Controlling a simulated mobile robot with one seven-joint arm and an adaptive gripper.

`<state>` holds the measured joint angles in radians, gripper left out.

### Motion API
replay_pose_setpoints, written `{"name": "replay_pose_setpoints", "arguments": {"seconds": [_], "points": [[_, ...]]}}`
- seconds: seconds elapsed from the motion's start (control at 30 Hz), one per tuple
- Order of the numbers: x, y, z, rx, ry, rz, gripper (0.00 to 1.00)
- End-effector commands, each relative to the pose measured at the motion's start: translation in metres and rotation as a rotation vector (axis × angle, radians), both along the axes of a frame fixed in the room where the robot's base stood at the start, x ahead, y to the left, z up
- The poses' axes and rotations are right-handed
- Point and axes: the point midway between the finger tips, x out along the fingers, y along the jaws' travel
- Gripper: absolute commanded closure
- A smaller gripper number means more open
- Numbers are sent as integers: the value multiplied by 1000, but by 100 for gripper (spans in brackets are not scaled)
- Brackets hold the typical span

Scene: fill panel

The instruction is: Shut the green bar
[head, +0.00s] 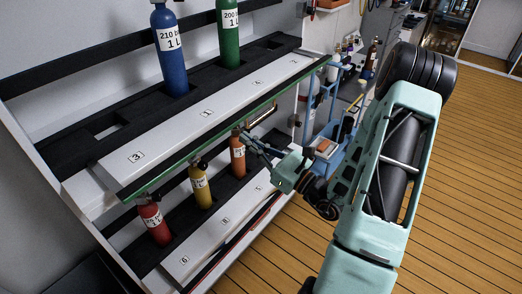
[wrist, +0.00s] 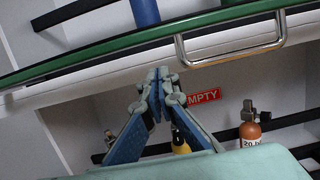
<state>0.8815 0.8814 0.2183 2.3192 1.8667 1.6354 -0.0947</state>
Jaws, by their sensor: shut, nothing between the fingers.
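The green bar (head: 222,133) is a long thin bar along the front edge of the upper shelf. In the wrist view the green bar (wrist: 142,44) crosses the upper part, with a metal handle (wrist: 232,51) fixed below it at right. My gripper (head: 243,130) is just in front of the shelf near the bar's handle in the head view. In the wrist view my gripper (wrist: 159,72) is shut and empty, its tips just below the bar and left of the handle. I cannot tell whether the tips touch the shelf front.
A blue bottle (head: 170,55) and a green bottle (head: 229,35) stand on the upper shelf. Red (head: 154,222), yellow (head: 200,187) and orange (head: 238,157) bottles stand on the lower shelf, below the bar. Wooden floor (head: 450,150) is clear at right.

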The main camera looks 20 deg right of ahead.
Motion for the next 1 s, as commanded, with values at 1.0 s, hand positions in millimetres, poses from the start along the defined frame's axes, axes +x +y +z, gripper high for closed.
{"name": "replay_pose_setpoints", "arguments": {"seconds": [1.0], "points": [[5, -9, 39, -21, 29, -1, 100]]}}
